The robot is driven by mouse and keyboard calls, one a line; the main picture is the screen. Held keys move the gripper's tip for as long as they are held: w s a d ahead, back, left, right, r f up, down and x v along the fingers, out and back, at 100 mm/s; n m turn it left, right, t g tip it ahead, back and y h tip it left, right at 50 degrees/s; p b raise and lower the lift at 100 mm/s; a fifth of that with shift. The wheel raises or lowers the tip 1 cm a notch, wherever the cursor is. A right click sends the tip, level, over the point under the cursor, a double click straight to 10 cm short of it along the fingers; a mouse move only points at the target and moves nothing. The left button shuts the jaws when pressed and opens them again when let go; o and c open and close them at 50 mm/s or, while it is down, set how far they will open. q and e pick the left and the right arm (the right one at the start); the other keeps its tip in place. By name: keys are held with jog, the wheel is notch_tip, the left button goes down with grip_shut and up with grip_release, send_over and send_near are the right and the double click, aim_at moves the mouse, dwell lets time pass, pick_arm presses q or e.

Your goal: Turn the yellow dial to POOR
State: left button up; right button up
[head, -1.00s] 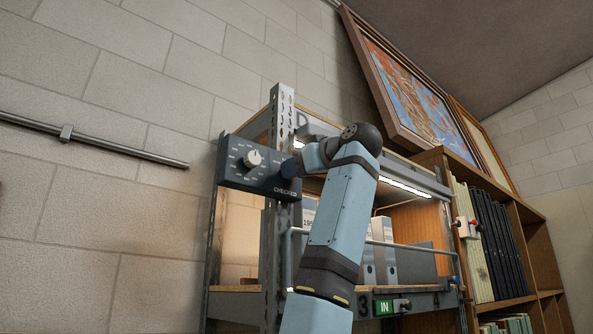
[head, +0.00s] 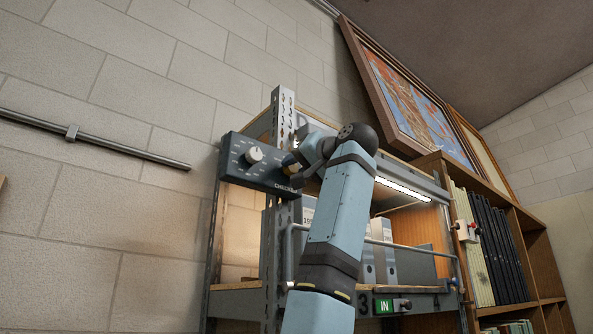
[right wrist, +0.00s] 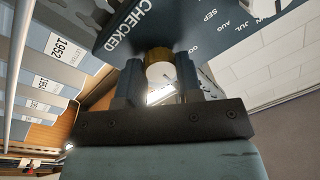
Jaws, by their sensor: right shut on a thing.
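A dark blue-grey panel (head: 236,169) is fixed to the shelf's front post. It carries a white knob (head: 254,155) on its left and the word CHECKED at lower right. My right gripper (head: 292,163) is at the panel's right end and largely hides the yellow dial in the head view. In the right wrist view my right gripper (right wrist: 160,82) is shut on the yellow dial (right wrist: 159,56), one finger on each side. The dial shows a yellow side and a pale face. Its pointer direction and the word POOR cannot be read. My left gripper is not in view.
The metal shelf (head: 240,288) holds grey binders (head: 383,232) behind my arm. A wooden bookcase (head: 430,168) with dark volumes stands to the right, framed pictures (head: 410,95) above. A rail (head: 110,143) runs along the left wall. The space left of the panel is open.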

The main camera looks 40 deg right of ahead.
jog(key=m, duration=0.4)
jog(key=shift+f+h+b, duration=0.1)
jog(key=shift+h+b, duration=0.2)
jog(key=m, duration=0.5)
jog(key=shift+h, duration=0.3)
jog(key=shift+m, duration=0.3)
jog(key=o, duration=0.9)
jog(key=shift+o, duration=0.2)
jog(key=shift+s, duration=0.1)
